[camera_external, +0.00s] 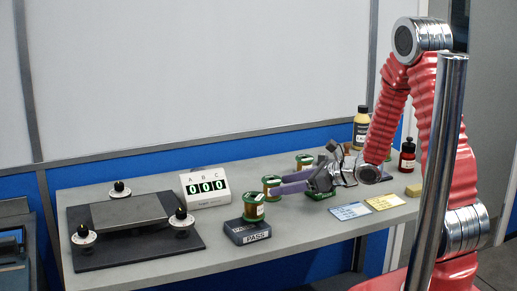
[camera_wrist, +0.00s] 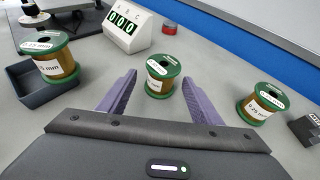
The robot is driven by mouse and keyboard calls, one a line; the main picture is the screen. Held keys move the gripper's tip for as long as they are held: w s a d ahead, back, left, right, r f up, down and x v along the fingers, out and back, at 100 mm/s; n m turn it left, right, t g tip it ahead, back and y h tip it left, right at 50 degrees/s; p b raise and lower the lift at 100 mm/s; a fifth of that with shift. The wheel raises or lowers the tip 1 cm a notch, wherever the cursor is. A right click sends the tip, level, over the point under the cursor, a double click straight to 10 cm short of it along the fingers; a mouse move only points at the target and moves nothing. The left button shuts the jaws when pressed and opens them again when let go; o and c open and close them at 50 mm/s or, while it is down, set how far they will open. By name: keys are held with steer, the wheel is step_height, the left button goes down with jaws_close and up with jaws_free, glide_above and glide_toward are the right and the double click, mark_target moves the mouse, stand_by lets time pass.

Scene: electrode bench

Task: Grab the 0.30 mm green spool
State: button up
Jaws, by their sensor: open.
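My gripper (camera_wrist: 158,80) is open, its two purple fingers apart with nothing clamped. In the external view this spool (camera_external: 271,187) is at the finger ends. A second green spool (camera_wrist: 57,62), its label ending in "5 mm", is at the left over a dark tray. A third green spool (camera_wrist: 263,103), its label appearing to read 0.25 mm, stands right of the fingers.
The dark tray (camera_external: 247,237) is marked PASS. A white A B C counter (camera_external: 205,187) stands behind it, left of the spools. A dark fixture plate (camera_external: 135,255) lies at the left. Blue and yellow cards (camera_external: 351,211) lie at the front right; bottles (camera_external: 407,157) stand at the back right.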

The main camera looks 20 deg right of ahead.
mark_target(271, 186)
steer(key=shift+x, duration=2.65)
steer(key=shift+d, duration=0.15)
steer(key=shift+w+r, duration=0.1)
jaws_close()
